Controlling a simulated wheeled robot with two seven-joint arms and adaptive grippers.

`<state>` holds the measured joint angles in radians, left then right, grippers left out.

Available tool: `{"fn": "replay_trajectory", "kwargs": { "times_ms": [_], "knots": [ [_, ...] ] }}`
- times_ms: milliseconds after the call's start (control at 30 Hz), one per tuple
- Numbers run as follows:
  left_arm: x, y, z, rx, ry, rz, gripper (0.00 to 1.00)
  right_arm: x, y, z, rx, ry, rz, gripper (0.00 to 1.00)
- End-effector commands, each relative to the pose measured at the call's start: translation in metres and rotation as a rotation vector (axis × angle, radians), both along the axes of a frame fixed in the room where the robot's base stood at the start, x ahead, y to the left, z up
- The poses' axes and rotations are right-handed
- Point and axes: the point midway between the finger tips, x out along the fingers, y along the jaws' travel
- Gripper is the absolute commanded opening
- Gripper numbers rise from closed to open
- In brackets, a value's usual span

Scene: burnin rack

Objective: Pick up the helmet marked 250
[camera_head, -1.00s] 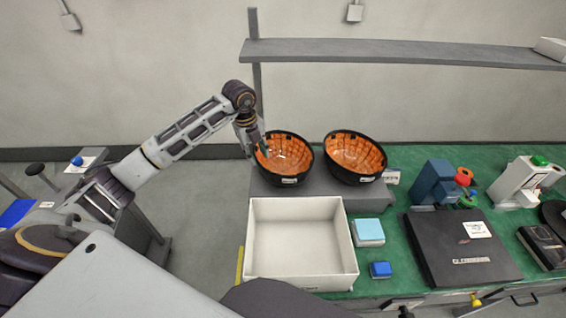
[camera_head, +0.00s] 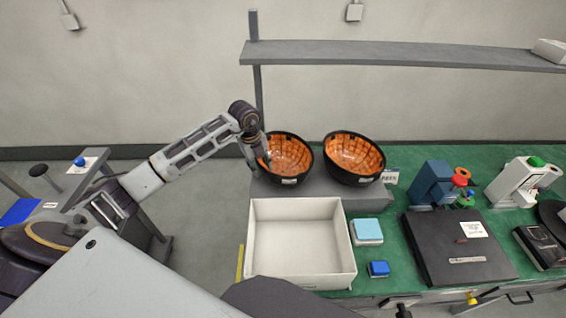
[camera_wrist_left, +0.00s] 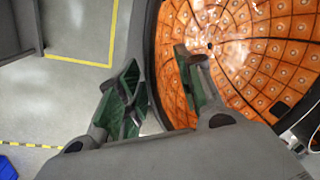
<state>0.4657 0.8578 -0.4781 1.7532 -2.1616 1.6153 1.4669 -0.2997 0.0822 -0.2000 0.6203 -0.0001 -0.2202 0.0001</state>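Two upturned bowl-like helmets with black rims and orange padded insides sit side by side on a grey riser. The left helmet (camera_head: 291,155) and the right helmet (camera_head: 354,153) each carry a small white label whose marking I cannot read. My left gripper (camera_head: 263,160) is at the left edge of the left helmet. In the left wrist view, the gripper (camera_wrist_left: 160,85) is open, with one finger outside the black rim and the other inside over the orange lining (camera_wrist_left: 245,50). A gap shows between fingers and rim. My right gripper is not in view.
An empty white box (camera_head: 300,240) stands in front of the riser (camera_head: 325,187). Cyan (camera_head: 367,231) and blue (camera_head: 379,269) blocks, a black case (camera_head: 455,250) and blue equipment (camera_head: 433,183) lie right on the green bench. A grey shelf (camera_head: 400,54) spans above.

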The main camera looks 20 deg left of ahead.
Motion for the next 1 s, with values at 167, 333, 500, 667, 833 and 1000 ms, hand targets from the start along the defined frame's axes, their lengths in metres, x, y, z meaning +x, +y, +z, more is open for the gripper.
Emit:
{"fn": "replay_trajectory", "kwargs": {
  "times_ms": [167, 333, 500, 667, 833, 1000],
  "knots": [
    [0.0, 0.0, -0.0003, 0.0, 0.0, 0.0, 0.36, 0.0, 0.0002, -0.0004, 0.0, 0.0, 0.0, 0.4],
    [0.0001, -0.0001, -0.0001, 0.0, 0.0, 0.0, 0.36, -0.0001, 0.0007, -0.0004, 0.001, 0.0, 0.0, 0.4],
    [0.0001, 0.0, 0.0, 0.0, 0.0, 0.0, 0.21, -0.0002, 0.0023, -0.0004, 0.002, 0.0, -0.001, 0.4],
    [0.0001, 0.0, 0.0, 0.0, 0.0, 0.0, 0.0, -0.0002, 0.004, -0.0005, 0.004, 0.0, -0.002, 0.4],
    [0.0001, 0.0002, 0.0, 0.0, 0.0, 0.001, 0.0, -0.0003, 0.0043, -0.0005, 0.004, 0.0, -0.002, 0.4],
    [0.0007, 0.0003, 0.0008, 0.0, -0.002, 0.001, 0.0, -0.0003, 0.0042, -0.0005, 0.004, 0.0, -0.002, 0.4]
  ]
}}
